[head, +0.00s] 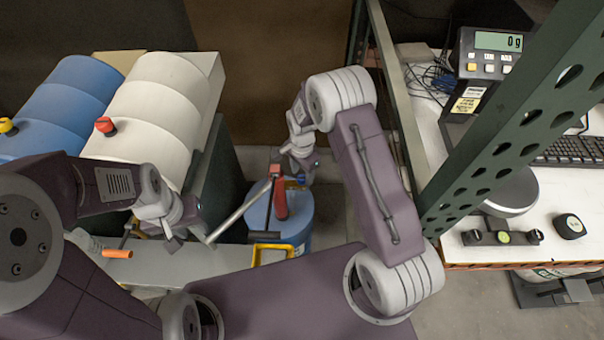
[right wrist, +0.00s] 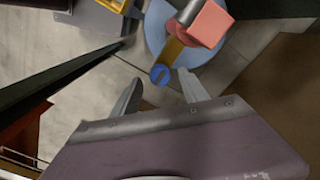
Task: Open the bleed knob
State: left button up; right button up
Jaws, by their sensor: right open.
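A small blue knob (right wrist: 159,74) with a slot-like mark sits at the end of a yellow-brown fitting below a red block (right wrist: 207,24) in the right wrist view. My right gripper (right wrist: 159,78) is open, with one finger on each side of the knob; I cannot tell whether they touch it. In the head view the right gripper (head: 299,168) is beside the red pump head (head: 275,171) above the blue drum (head: 303,215). My left gripper (head: 182,228) is near the lower end of the long grey lever (head: 238,212); its fingers are too unclear to judge.
A blue drum (head: 75,95) and a cream drum (head: 155,105) with yellow and red taps lie at the left. A green rack post (head: 500,150) and a white bench (head: 545,215) with a scale stand at the right. A yellow handle (head: 270,248) is near the drum.

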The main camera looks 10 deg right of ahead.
jog(key=shift+f, duration=0.8)
jog(key=shift+c, duration=0.3)
grip_shut()
